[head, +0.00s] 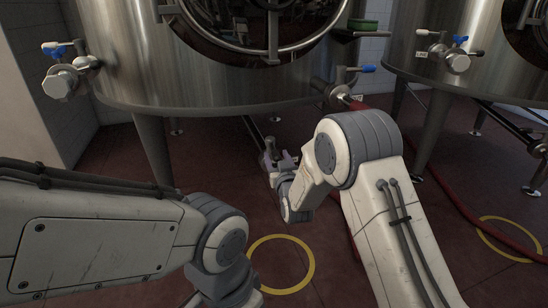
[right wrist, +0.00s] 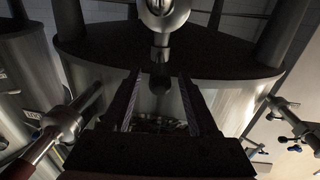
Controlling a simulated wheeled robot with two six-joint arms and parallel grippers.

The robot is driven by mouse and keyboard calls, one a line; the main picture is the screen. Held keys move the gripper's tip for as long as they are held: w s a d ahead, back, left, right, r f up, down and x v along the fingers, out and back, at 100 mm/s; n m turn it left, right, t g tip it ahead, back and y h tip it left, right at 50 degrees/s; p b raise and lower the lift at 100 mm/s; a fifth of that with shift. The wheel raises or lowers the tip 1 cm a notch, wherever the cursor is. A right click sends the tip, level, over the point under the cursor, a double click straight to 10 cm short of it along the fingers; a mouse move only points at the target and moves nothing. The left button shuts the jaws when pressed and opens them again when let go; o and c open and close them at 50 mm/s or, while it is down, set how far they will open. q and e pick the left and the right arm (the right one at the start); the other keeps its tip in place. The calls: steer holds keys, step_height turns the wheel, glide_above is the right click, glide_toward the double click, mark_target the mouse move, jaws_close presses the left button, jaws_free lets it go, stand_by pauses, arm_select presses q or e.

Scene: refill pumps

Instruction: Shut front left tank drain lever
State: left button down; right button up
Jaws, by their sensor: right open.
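The large steel front tank (head: 215,75) fills the upper middle of the head view. A valve with a blue lever (head: 366,69) sits low on its right side, above a red hose; the lever points right, about level. Another blue-lever valve (head: 57,48) is on its left side. My right gripper (head: 276,163) is low in front of the tank, by a small metal fitting under it. In the right wrist view my gripper (right wrist: 160,98) is open and empty, facing the tank's underside, which appears upside down. A rounded metal fitting (right wrist: 163,14) shows beyond the fingers. My left gripper is out of view.
A second tank (head: 490,70) with a blue-lever valve (head: 455,52) stands at right. Tank legs (head: 153,148) and red hoses (head: 455,190) limit room near the floor. Yellow rings (head: 282,288) mark the red floor. A wall is at left.

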mark_target(274, 148)
steer(key=shift+b+x, duration=0.65)
steer(key=shift+x, duration=1.4)
jaws_close()
